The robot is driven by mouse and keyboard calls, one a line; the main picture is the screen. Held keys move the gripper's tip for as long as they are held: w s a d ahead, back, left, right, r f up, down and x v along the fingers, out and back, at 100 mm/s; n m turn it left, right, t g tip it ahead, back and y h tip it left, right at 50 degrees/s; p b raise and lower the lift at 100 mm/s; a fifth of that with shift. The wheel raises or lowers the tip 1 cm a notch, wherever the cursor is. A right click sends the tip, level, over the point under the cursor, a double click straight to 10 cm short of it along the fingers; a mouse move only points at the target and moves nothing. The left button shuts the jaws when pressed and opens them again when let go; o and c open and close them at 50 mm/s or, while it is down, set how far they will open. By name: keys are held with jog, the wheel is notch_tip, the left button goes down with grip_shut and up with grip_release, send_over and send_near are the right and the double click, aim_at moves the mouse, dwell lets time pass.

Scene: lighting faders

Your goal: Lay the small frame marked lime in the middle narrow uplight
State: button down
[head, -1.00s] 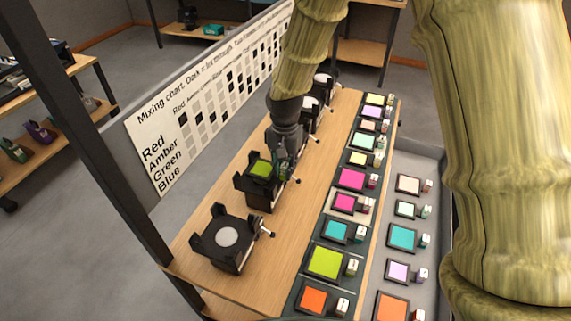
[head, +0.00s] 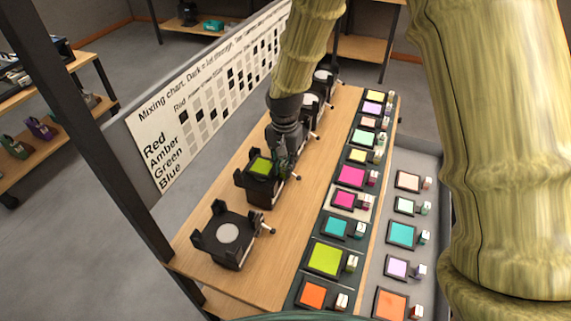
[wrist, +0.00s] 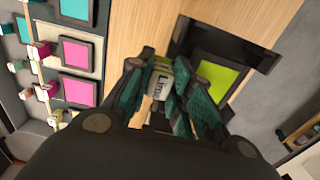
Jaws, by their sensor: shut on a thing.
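The small lime frame (head: 261,166) is a black square with a lime-green pane and a white tag (wrist: 163,82) reading "Lime". My gripper (wrist: 160,80) is shut on the tag end, and in the head view my gripper (head: 283,165) is at the frame's right side. The frame lies level over the second black uplight from the front (head: 262,193), between its raised corner posts. The lime pane also shows in the wrist view (wrist: 221,74), framed by the uplight's dark holder (wrist: 250,45). I cannot tell whether the frame rests on it or hovers just above.
The front uplight (head: 230,238) is empty with a pale round lens. Other uplights (head: 310,102) stand farther back, partly hidden by my arm. Coloured frames fill a dark strip (head: 345,228) and a grey tray (head: 378,235) at right. A mixing chart (head: 200,105) stands along the left edge.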

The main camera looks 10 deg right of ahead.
jog(key=shift+f+b, duration=0.5)
jog(key=shift+f, duration=0.8)
jog(key=c, duration=1.2)
grip_release()
jog(key=shift+r, duration=0.1)
notch_tip(320, 180, up, 12)
jog(key=shift+f, duration=0.1)
notch_tip(320, 180, up, 7)
jog(key=p, duration=0.6)
jog(key=shift+p, duration=0.3)
